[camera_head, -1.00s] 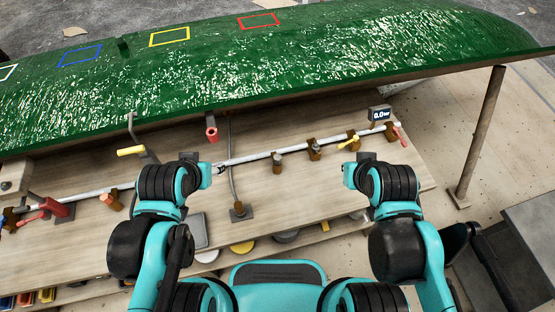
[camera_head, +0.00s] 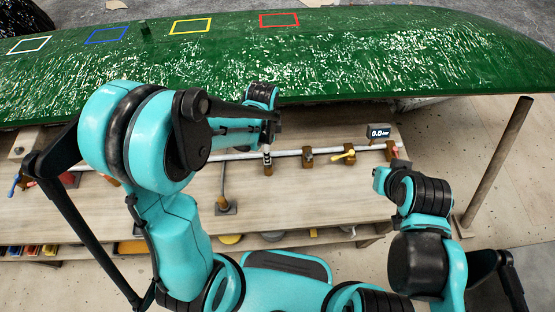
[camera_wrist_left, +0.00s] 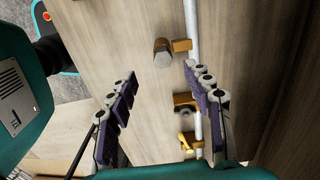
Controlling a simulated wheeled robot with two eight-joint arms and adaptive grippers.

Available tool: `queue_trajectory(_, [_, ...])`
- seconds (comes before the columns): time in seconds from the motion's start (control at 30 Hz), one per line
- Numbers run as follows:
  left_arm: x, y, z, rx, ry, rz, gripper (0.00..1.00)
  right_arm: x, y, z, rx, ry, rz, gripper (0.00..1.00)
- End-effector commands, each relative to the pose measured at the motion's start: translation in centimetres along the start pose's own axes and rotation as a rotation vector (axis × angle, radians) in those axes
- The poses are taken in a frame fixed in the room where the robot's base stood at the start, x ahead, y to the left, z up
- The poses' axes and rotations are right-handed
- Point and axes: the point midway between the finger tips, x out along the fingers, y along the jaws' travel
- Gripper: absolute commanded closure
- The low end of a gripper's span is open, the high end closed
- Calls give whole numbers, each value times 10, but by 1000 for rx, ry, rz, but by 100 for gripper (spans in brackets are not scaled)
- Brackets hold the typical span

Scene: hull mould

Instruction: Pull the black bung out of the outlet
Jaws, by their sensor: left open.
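A dark grey-brown stub on an orange-brown block, which looks like the bung in its outlet (camera_wrist_left: 162,52), sits on the white pipe in the left wrist view. In the head view the block of this outlet (camera_head: 267,168) shows just below my left wrist. My left gripper (camera_wrist_left: 160,72) is open and empty, its two padded fingers spread wide. The stub appears beyond the fingertips, between their lines; I cannot tell the exact gap. In the head view this gripper is mostly hidden by the arm. My right arm stands at the right; its fingers cannot be made out.
Along the white pipe (camera_head: 328,154) stand another outlet block with a dark ring (camera_wrist_left: 183,104) and a yellow-handled valve (camera_wrist_left: 187,141). A gauge reading 0.0 bar (camera_head: 378,131) is at the pipe's right end. The green hull (camera_head: 340,65) overhangs the wooden bench (camera_head: 300,195).

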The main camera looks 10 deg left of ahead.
Motion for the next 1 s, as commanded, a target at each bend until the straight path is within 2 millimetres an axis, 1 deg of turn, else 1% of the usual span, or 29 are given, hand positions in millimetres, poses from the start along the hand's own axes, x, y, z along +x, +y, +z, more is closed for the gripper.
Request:
queue_trajectory(0.23, [27, -1, -1, 23, -4, 9, 49, 7, 0, 6, 0, 0, 0, 100])
queue_trajectory(0.37, [38, -2, -1, 22, -4, 9, 49, 11, 0, 8, 0, 0, 0, 100])
queue_trajectory(0.63, [77, -5, -2, 21, -3, 8, 49, 26, 0, 19, 0, 0, 0, 100])
queue_trajectory(0.73, [83, -5, -2, 21, -3, 8, 49, 27, 0, 19, 0, 0, 0, 100])
queue_trajectory(0.9, [82, -5, -2, 21, -3, 8, 49, 26, 0, 18, 0, 0, 0, 100])
queue_trajectory(0.93, [82, -5, -2, 21, -3, 8, 54, 26, 0, 18, 0, 0, 0, 100])
queue_trajectory(0.97, [81, -5, -2, 21, -3, 8, 62, 26, 0, 18, 0, 0, 0, 100])
queue_trajectory(1.0, [81, -5, -2, 21, -3, 8, 73, 26, 0, 18, 0, 0, 0, 100])
